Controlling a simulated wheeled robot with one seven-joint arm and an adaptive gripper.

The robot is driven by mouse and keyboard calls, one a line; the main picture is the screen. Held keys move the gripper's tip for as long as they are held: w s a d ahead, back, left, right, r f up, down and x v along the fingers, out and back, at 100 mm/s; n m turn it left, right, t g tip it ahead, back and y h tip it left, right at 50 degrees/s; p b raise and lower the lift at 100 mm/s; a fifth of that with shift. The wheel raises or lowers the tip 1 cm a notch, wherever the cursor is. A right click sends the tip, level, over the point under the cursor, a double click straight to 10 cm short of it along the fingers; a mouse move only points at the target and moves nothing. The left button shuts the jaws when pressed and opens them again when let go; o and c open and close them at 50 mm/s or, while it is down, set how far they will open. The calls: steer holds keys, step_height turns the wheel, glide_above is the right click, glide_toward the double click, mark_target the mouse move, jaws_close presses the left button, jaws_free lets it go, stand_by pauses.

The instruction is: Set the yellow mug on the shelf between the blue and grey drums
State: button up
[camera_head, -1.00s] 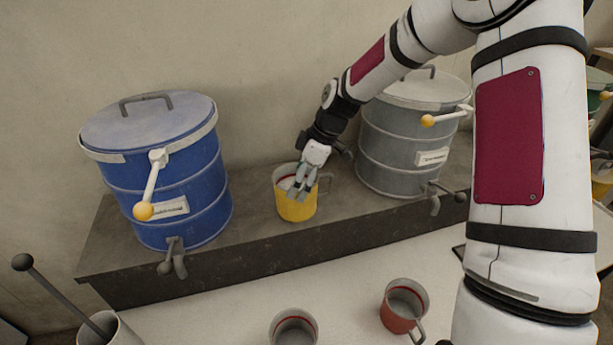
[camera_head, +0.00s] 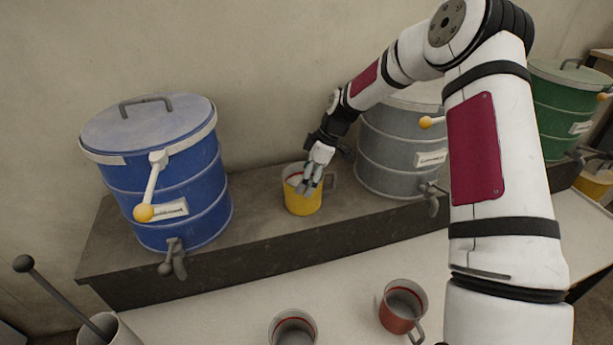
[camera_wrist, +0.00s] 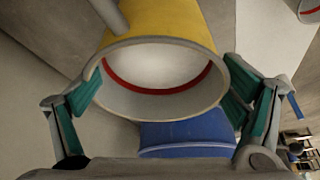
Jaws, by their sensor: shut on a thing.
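The yellow mug (camera_head: 303,203) is upright between the blue drum (camera_head: 195,185) and the grey drum (camera_head: 390,150), over the dark shelf (camera_head: 255,205). I cannot tell whether its base touches the shelf. My gripper (camera_head: 311,186) is shut on the mug near its rim, with the mug's handle on the right. In the wrist view the mug (camera_wrist: 175,22) sits between my two green-padded fingers (camera_wrist: 160,100), its open mouth and red inner band showing. Part of the blue drum (camera_wrist: 185,135) shows behind it. My arm hides the grey drum's top.
A red mug (camera_head: 402,307) and a grey mug (camera_head: 293,330) stand on the white counter (camera_head: 220,300) in front. A container with a ladle handle (camera_head: 55,285) is at the lower left. A green drum (camera_head: 560,115) stands at the far right, with another yellow mug (camera_head: 594,180) near it.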

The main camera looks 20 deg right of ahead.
steer(key=o, duration=1.7)
